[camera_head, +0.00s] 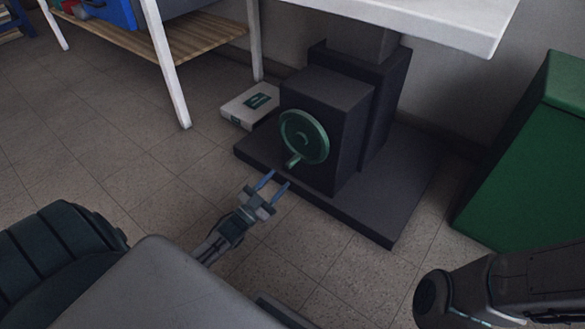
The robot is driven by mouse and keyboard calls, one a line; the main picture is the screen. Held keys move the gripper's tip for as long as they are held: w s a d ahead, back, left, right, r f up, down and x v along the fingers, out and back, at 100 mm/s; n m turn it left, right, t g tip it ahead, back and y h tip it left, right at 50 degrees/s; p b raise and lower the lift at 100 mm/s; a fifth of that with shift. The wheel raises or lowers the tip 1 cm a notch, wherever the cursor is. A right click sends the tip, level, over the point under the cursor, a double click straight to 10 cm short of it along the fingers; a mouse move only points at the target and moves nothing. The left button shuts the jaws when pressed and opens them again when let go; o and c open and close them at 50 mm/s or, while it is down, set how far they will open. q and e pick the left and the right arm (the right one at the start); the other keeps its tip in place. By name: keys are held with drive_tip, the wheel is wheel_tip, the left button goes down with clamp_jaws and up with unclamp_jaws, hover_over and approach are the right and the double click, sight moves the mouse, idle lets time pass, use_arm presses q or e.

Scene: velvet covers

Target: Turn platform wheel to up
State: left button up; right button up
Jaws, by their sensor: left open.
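A round green platform wheel (304,137) is mounted on the front of a dark box-shaped pedestal (346,108) under a white platform (450,17). Its small handle (294,161) sticks out at the lower left of the wheel. My left gripper (273,181) is open and empty, with its blue fingertips pointing up toward the handle. The fingertips appear just below the handle, apart from it in the picture; the exact depth gap is hard to tell. My right gripper is not visible; only a dark part of my right arm shows at the lower right.
The pedestal stands on a wide dark base plate (380,215). A white box (250,105) lies on the floor left of it. A white-legged table with a wooden shelf (190,45) is at upper left. A green cabinet (530,150) stands at right. Tiled floor is clear at left.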

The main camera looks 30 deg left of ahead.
sight(292, 163)
use_arm(q)
drive_tip(key=b+x, duration=0.2)
drive_tip(key=x, duration=0.4)
drive_tip(key=shift+f, duration=0.1)
drive_tip(key=shift+b+x, duration=0.4)
drive_tip(key=shift+x, duration=0.4)
